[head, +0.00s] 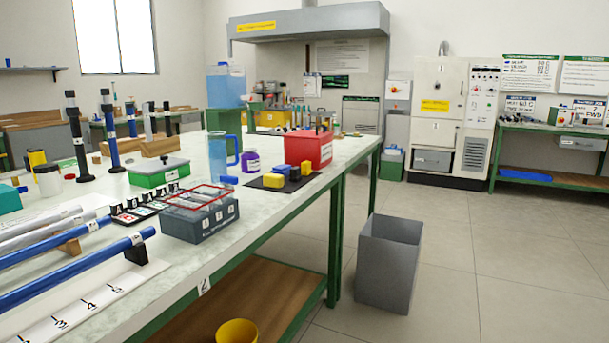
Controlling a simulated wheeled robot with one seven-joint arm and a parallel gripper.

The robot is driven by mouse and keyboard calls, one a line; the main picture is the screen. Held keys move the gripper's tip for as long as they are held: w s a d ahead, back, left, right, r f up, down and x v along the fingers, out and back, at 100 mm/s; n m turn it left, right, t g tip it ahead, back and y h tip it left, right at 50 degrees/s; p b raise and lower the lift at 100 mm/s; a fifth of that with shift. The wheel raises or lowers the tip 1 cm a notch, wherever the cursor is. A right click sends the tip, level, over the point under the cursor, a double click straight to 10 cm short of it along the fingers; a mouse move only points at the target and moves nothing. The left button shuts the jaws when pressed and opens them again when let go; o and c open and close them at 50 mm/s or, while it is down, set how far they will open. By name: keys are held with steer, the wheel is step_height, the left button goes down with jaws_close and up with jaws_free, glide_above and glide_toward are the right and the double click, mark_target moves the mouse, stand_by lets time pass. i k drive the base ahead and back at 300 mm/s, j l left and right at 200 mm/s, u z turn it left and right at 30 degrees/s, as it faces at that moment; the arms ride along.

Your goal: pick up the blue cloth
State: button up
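A flat blue item (525,175), which looks like a folded cloth, lies on the low wooden shelf of the green-framed bench at the far right. It is small in view, so I cannot be sure of its material. No other cloth-like blue thing shows. My gripper is not in view, and nothing of my arm shows near the blue item.
A long workbench (262,213) with blue rods, boxes and a red container (309,148) fills the left. A grey bin (388,265) stands on the floor beside it. A cream machine (452,125) stands left of the far-right bench (553,130). The tiled floor (510,260) at right is clear.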

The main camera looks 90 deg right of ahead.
mark_target(283, 169)
steer(key=z, duration=3)
